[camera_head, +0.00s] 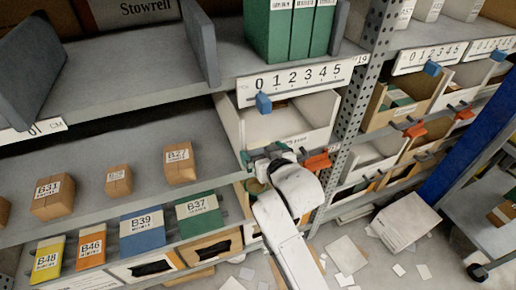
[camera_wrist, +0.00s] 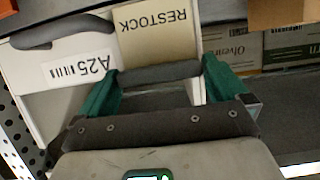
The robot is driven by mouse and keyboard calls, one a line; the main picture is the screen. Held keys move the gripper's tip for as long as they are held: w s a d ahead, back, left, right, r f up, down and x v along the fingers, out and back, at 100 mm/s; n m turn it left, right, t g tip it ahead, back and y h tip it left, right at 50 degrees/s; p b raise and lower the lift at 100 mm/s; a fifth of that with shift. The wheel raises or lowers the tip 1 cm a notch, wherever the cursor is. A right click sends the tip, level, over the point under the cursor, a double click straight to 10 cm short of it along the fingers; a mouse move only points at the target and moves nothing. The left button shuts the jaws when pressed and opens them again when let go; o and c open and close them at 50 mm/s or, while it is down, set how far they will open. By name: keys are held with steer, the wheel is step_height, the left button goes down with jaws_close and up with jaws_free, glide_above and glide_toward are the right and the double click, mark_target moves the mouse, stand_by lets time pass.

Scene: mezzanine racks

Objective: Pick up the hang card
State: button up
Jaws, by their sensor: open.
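The hang card (camera_wrist: 155,42), a beige card printed RESTOCK, shows upside down in the wrist view, at the front of the white bin (camera_wrist: 78,105) labelled A25. My gripper (camera_wrist: 162,88) has its two green fingers apart, one on each side below the card in that view, with a dark bar between them. I cannot tell whether either finger touches the card. In the head view my gripper (camera_head: 262,158) is at the front of the white bin (camera_head: 285,125) on the middle shelf. I cannot make out the card in that view.
A number strip with a blue slider (camera_head: 263,103) is above the bin. Small boxes (camera_head: 179,162) stand left on the shelf. Papers litter the floor (camera_head: 345,255).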

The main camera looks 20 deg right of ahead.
steer(key=c, duration=0.7)
steer(key=shift+o, duration=0.2)
steer(key=shift+r, duration=0.1)
